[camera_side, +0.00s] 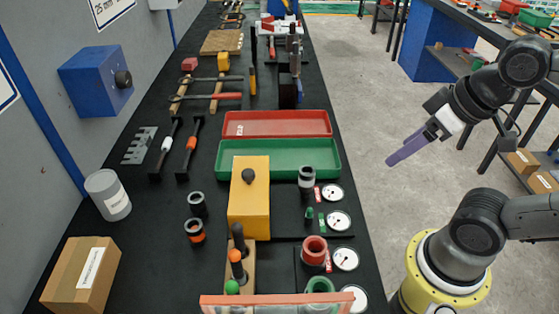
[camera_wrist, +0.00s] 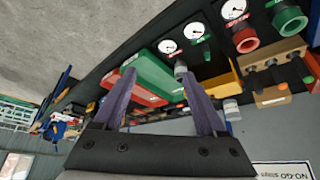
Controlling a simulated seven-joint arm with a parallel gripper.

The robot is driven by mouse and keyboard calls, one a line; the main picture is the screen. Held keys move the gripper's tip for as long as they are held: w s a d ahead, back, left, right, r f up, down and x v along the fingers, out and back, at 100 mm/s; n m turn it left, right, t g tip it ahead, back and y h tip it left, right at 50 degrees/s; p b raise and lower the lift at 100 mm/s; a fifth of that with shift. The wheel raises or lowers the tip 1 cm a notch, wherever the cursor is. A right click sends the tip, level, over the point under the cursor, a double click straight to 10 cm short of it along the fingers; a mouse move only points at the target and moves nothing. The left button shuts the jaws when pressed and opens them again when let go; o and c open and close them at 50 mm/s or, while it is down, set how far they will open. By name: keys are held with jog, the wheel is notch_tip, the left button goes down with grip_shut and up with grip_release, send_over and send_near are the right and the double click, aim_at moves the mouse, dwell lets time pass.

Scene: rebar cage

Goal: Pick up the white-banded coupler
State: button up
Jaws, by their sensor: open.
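A dark coupler (camera_side: 197,205) with a pale band stands on the black bench left of the yellow block, just behind a similar orange-banded coupler (camera_side: 195,232). Another dark cylinder with a pale band (camera_side: 306,178) stands in front of the green tray by the gauges. I cannot tell for sure which of the two pale-banded pieces is the white-banded coupler. My gripper (camera_side: 391,161) is raised right of the bench, apart from everything. In the wrist view my gripper (camera_wrist: 158,74) shows two purple fingers spread wide with nothing held between them.
A yellow block (camera_side: 250,210) stands mid-bench, with red (camera_side: 277,124) and green (camera_side: 280,158) trays behind it. Gauges (camera_side: 338,221) line the right edge. A white tub (camera_side: 107,195) and cardboard box (camera_side: 82,275) are at left. A clear panel (camera_side: 275,302) stands at the front.

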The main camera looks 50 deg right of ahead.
dwell(0.7)
jog(key=w+r+n+g, duration=0.2)
jog(key=w+r+n, duration=0.3)
jog(key=n, duration=0.3)
jog(key=n+g, duration=0.3)
jog(key=n, duration=0.4)
send_over(309, 172)
notch_tip(309, 172, down, 4)
jog(key=shift+g, duration=0.3)
jog(key=f, duration=0.5)
jog(key=a+f, duration=0.1)
jog(key=f, duration=0.2)
jog(key=shift+w+f, duration=0.1)
jog(key=shift+f, duration=0.15)
jog(key=f, duration=0.5)
jog(key=shift+s+d+f, duration=0.1)
jog(key=shift+s+d, duration=0.05)
jog(key=shift+s, duration=0.15)
jog(key=shift+f, duration=0.55)
jog(key=shift+w, duration=0.1)
grip_shut()
